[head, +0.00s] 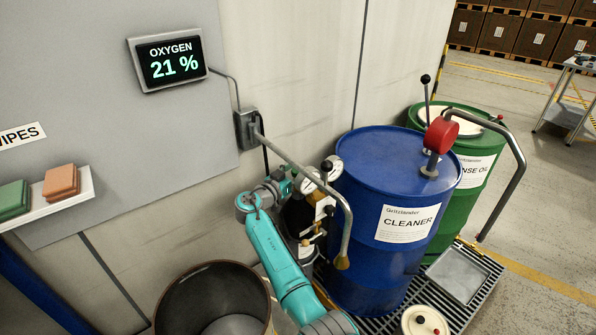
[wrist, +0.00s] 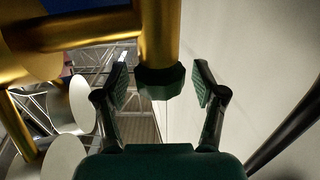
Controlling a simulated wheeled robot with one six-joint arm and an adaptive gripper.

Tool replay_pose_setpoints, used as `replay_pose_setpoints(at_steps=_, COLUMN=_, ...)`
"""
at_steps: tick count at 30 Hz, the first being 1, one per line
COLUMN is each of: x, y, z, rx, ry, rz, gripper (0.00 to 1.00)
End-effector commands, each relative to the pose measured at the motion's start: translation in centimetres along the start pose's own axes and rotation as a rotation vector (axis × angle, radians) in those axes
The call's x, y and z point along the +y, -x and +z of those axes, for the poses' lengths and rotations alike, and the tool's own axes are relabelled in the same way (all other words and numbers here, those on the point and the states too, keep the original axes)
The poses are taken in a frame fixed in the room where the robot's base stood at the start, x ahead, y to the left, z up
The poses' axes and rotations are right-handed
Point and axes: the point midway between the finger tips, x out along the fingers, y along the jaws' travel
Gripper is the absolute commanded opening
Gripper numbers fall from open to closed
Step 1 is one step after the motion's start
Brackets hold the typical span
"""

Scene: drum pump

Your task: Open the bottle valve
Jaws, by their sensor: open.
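In the wrist view a dark green faceted valve knob (wrist: 160,82) sits at the end of a brass valve stem (wrist: 159,35). My gripper (wrist: 161,88) is open, with one finger on each side of the knob. Gaps show on both sides, so the fingers appear apart from it. In the head view the dark gas bottle (head: 297,216) stands against the wall, left of the blue drum, partly hidden behind my arm. My gripper (head: 284,188) is at the bottle's top, near the round gauges (head: 309,181). The knob cannot be made out there.
A blue CLEANER drum (head: 375,210) with a red-headed pump (head: 441,134) stands right of the bottle. A bent metal pipe (head: 305,178) crosses just beside my gripper. An open dark bin (head: 213,300) is at lower left. The wall display (head: 169,59) reads OXYGEN 21 %.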

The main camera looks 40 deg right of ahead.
Motion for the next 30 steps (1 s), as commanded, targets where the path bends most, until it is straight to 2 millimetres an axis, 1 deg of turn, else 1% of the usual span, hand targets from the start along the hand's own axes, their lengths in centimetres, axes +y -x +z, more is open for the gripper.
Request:
replay_pose_setpoints(at_steps=2, x=0.0, y=0.02, z=0.0, rx=0.0, ry=0.0, rz=0.0, gripper=0.7)
replay_pose_setpoints(at_steps=5, x=0.0, y=0.03, z=-0.01, rx=0.0, ry=0.0, rz=0.0, gripper=0.47)
replay_pose_setpoints(at_steps=6, x=0.0, y=0.03, z=0.0, rx=0.0, ry=0.0, rz=0.0, gripper=0.37)
replay_pose_setpoints(at_steps=8, x=0.0, y=0.04, z=-0.01, rx=0.0, ry=0.0, rz=0.0, gripper=0.22)
replay_pose_setpoints(at_steps=9, x=0.0, y=0.04, z=-0.01, rx=0.0, ry=0.0, rz=0.0, gripper=0.12)
replay_pose_setpoints(at_steps=10, x=0.0, y=0.04, z=-0.01, rx=0.0, ry=0.0, rz=0.0, gripper=0.09)
replay_pose_setpoints(at_steps=17, x=-0.12, y=-0.02, z=0.0, rx=-0.002, ry=0.002, rz=0.028, gripper=0.09)
replay_pose_setpoints(at_steps=30, x=-0.25, y=-0.07, z=0.12, rx=-0.005, ry=0.002, rz=0.257, gripper=0.09)
